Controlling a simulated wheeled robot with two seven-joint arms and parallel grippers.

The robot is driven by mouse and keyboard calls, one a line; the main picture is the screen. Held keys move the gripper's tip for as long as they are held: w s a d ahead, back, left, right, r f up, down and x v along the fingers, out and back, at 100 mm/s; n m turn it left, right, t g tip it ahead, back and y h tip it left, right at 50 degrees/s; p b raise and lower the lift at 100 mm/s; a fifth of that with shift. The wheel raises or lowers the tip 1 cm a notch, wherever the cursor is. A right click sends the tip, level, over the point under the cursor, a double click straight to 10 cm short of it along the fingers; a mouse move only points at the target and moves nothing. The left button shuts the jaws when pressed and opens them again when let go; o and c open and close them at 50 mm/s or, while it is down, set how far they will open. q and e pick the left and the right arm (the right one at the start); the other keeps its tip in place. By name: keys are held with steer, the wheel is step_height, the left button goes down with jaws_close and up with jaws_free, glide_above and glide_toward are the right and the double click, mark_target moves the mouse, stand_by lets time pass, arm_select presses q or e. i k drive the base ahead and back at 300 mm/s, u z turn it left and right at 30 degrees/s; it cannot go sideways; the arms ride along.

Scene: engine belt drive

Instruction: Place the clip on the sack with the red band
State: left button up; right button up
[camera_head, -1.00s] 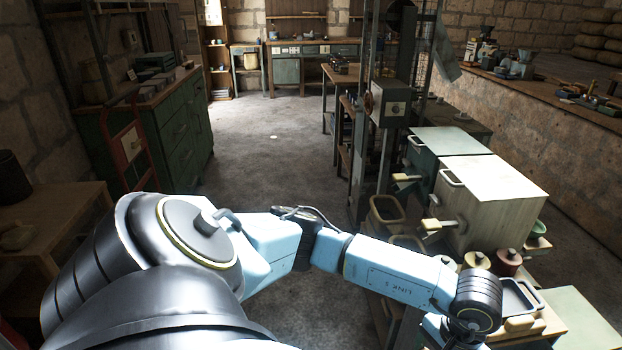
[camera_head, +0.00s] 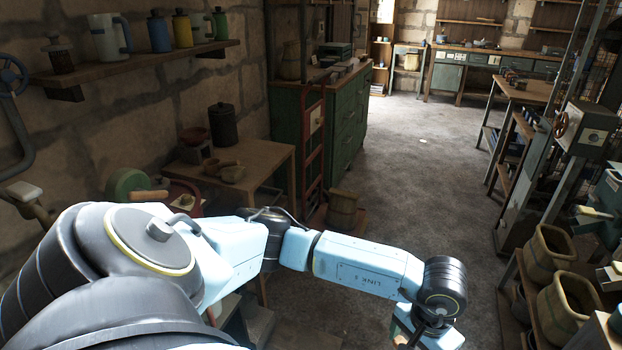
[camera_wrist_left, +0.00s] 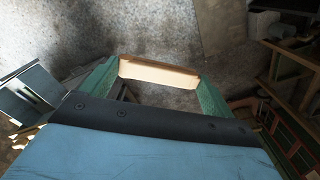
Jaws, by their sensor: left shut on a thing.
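My left arm reaches across the lower part of the head view, and its wrist end runs down to the bottom edge. In the left wrist view my left gripper (camera_wrist_left: 159,79) has green fingers shut on a pale tan block-like piece, which looks like the clip (camera_wrist_left: 158,70). The held clip is clear of the grey floor below it. I cannot make out a sack with a red band in either view now. My right gripper is not in view.
A wooden table (camera_head: 255,160) with pots stands at left, below a wall shelf (camera_head: 140,65). A green cabinet (camera_head: 345,125) and a red hand truck (camera_head: 312,150) stand behind it. Tan bins (camera_head: 550,255) line the right. The grey floor (camera_head: 415,165) between is open.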

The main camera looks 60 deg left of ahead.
mark_target(343, 192)
steer(key=u, duration=0.65)
steer(key=i, duration=0.7)
steer(key=u, duration=1.25)
steer(key=i, duration=1.3)
steer(key=z, duration=0.4)
steer(key=i, duration=0.9)
steer(key=z, duration=0.55)
